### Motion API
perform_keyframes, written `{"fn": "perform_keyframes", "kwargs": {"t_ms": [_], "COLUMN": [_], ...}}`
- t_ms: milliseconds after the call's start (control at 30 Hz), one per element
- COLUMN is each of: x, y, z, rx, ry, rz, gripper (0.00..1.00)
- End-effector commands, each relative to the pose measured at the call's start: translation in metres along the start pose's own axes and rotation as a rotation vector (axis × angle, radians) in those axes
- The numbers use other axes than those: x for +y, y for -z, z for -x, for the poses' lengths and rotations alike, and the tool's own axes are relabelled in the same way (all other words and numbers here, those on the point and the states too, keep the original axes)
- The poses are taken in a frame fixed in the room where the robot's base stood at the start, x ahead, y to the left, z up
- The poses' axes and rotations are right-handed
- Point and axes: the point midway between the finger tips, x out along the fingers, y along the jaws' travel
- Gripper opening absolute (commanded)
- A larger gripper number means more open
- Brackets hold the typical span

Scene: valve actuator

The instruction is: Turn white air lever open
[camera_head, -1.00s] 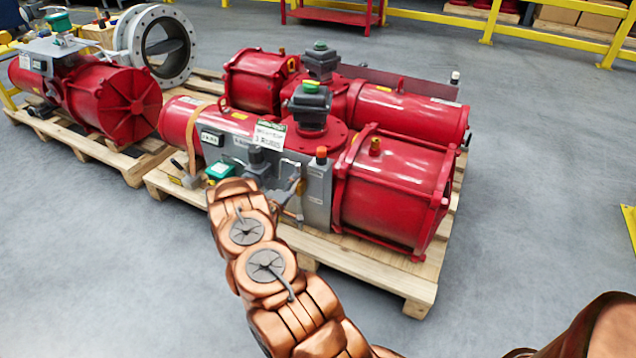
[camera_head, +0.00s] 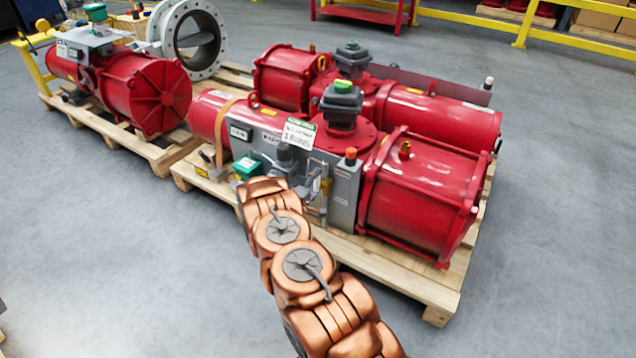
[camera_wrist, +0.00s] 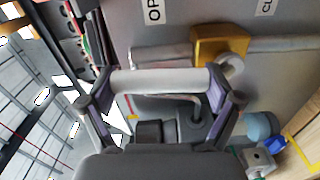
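In the wrist view the white air lever (camera_wrist: 160,82) lies crosswise just beyond my gripper (camera_wrist: 160,98). Its right end meets a pale ring beside the yellow valve body (camera_wrist: 220,45). My gripper's two fingers are spread wide, one near each end of the lever; I cannot tell whether they touch it. A panel label reading "OP" (camera_wrist: 153,10) is above the lever, and a partly cut-off "CL" label (camera_wrist: 266,7) is to the right. In the head view my arm reaches the grey panel (camera_head: 343,195) of the front red actuator (camera_head: 415,190); my fingers and the lever are hidden there.
Metal tubing (camera_head: 322,185) runs along the panel close to my arm. The actuators rest on a wooden pallet (camera_head: 430,285). Another red actuator (camera_head: 145,92) stands on a pallet at left. The grey floor (camera_head: 120,270) in front is clear.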

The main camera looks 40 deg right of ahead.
Motion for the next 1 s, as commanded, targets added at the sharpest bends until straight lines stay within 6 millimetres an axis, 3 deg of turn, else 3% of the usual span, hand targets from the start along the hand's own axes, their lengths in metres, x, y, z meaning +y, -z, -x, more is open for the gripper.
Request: {"fn": "perform_keyframes", "kwargs": {"t_ms": [100, 567, 1000], "x": [0.0, 0.0, 0.0], "y": [0.0, 0.0, 0.002], "z": [0.0, 0.008, 0.087], "rx": [-0.001, 0.001, 0.003], "ry": [-0.001, 0.001, -0.001], "rz": [-0.001, 0.0, -0.001], "gripper": [1.0, 1.0, 1.0]}}
